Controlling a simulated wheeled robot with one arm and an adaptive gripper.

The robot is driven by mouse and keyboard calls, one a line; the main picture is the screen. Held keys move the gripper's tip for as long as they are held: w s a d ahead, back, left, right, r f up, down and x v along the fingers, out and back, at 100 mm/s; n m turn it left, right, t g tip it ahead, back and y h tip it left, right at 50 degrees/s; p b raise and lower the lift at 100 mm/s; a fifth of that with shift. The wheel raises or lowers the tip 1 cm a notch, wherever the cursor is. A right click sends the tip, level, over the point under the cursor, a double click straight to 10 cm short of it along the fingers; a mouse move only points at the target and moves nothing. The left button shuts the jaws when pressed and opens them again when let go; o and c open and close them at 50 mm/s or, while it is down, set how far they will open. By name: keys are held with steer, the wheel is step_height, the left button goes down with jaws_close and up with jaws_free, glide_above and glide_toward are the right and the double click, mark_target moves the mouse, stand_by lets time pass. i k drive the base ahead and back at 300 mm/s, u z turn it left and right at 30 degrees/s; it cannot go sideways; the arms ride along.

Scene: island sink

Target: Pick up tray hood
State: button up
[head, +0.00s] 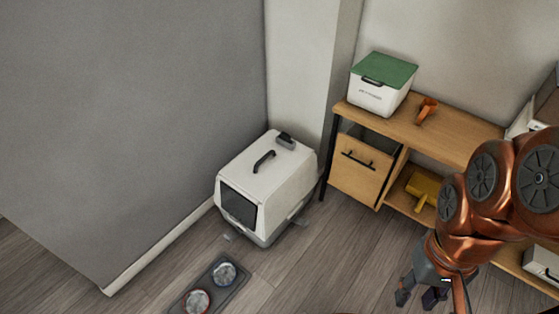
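The tray hood (262,172) is the white, boxy cover of a litter box on the floor against the wall corner. It has a black handle on top and a dark front flap. It sits on a grey tray base (262,239). My gripper (418,299) is at the bottom right, well to the right of the hood and apart from it. Its two dark fingers are spread, with nothing visible between them.
A wooden shelf unit (450,139) stands right of the hood, carrying a white bin with a green lid (384,84) and an orange item (426,111). A yellow item (423,189) is on its lower shelf. A feeding tray with two bowls (214,287) lies in front. Floor between hood and gripper is clear.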

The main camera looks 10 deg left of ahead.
mark_target(278, 174)
steer(key=u, duration=0.25)
steer(key=i, duration=0.75)
steer(key=u, duration=1)
steer(key=i, duration=0.4)
steer(key=u, duration=0.4)
